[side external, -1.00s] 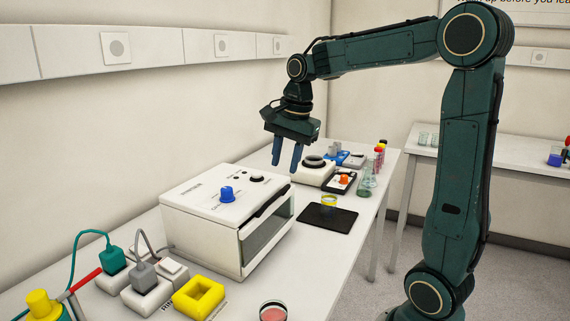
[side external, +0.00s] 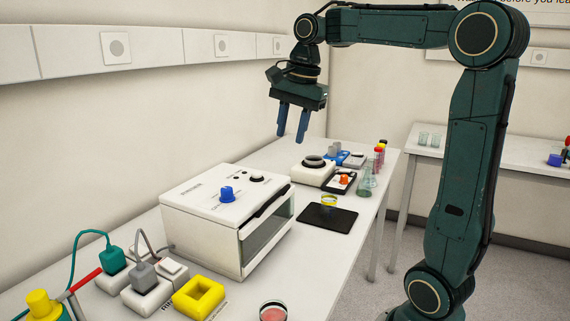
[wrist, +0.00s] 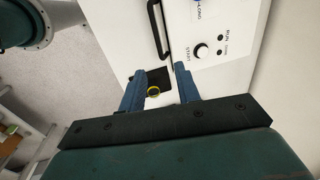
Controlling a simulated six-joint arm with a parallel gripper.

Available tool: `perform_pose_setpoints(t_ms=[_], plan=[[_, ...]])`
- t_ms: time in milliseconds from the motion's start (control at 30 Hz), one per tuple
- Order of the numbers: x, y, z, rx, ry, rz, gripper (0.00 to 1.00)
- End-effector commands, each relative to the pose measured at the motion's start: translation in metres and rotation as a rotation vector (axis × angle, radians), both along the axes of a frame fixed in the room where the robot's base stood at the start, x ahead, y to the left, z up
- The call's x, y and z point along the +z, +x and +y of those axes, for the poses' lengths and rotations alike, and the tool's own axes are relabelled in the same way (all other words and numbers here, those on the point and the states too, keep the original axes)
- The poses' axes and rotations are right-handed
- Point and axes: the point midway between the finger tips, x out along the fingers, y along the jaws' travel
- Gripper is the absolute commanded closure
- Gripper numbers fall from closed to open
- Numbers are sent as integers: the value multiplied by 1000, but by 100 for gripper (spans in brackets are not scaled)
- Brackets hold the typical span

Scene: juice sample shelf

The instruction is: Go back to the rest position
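My gripper (side external: 292,122) hangs in the air above the bench, higher than the white oven-like box (side external: 205,222), with its two blue fingers pointing down and apart. Nothing shows between the fingers. In the wrist view my gripper (wrist: 160,85) is also open and empty, and the white box (wrist: 222,75) with its START knob lies below.
A white device with a dark round top (side external: 314,168), an orange-knobbed device (side external: 343,181) and a glass flask (side external: 367,184) stand farther back. A yellow block (side external: 198,297), plugs and a red-filled dish (side external: 272,311) are in front. The air around my gripper is clear.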

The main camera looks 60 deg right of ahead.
Motion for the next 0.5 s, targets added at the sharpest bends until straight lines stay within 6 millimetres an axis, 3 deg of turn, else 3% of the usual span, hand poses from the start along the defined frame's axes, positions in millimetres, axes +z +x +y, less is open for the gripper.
perform_pose_setpoints(t_ms=[267, 500], plan=[[-2, -8, 16, 95, -18, -19, 67], [-10, -32, 57, 369, -85, -74, 67]])
